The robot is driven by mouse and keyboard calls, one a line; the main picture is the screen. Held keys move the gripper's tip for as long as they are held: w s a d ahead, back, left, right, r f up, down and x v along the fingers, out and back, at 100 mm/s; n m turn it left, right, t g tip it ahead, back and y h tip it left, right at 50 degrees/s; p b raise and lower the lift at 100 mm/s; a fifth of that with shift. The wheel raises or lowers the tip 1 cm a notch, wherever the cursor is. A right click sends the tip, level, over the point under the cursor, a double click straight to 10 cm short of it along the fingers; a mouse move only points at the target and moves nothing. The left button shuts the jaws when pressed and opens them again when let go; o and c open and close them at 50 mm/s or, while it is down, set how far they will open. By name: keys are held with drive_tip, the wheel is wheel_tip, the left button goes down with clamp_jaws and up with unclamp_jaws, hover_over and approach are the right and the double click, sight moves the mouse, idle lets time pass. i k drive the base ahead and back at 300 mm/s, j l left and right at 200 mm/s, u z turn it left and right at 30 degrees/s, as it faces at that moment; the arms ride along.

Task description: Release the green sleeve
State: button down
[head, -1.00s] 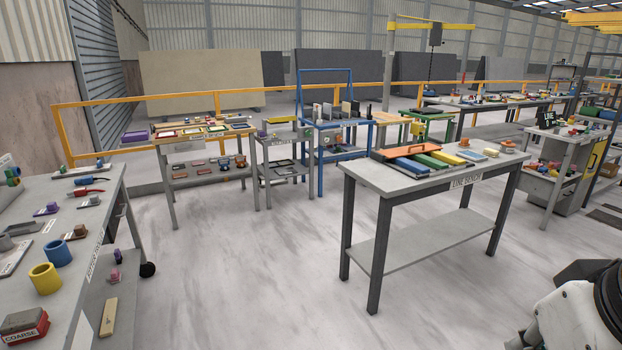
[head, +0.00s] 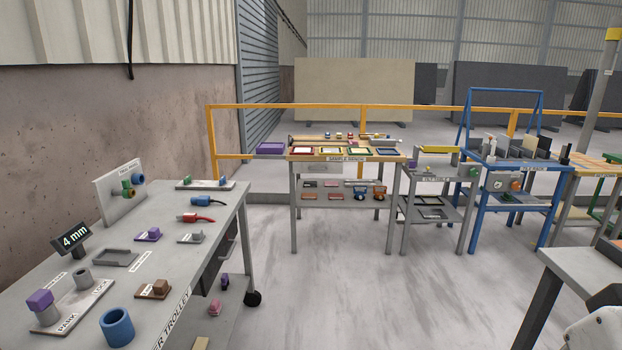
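A green ring-shaped part (head: 128,188) sits on the upright white panel (head: 120,192) at the back left of the trolley, beside a blue one (head: 138,178). I cannot tell whether this green part is the green sleeve, and no other clear green sleeve shows. A blue sleeve (head: 117,327) stands upright on the trolley top (head: 176,262) near the front. My gripper is not in view; only a white piece of my arm shows at the lower right.
The sample bench (head: 345,157) is farther back. Open floor (head: 350,280) lies between trolley and right table (head: 590,270).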

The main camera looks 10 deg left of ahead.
sight(126, 183)
drive_tip(key=i+u, duration=0.4)
drive_tip(key=i, duration=0.15)
drive_tip(key=i+l+u, duration=0.15)
drive_tip(key=i+u, duration=0.2)
drive_tip(key=i, duration=0.15)
drive_tip(key=i+l+u, duration=0.75)
drive_tip(key=i, duration=0.2)
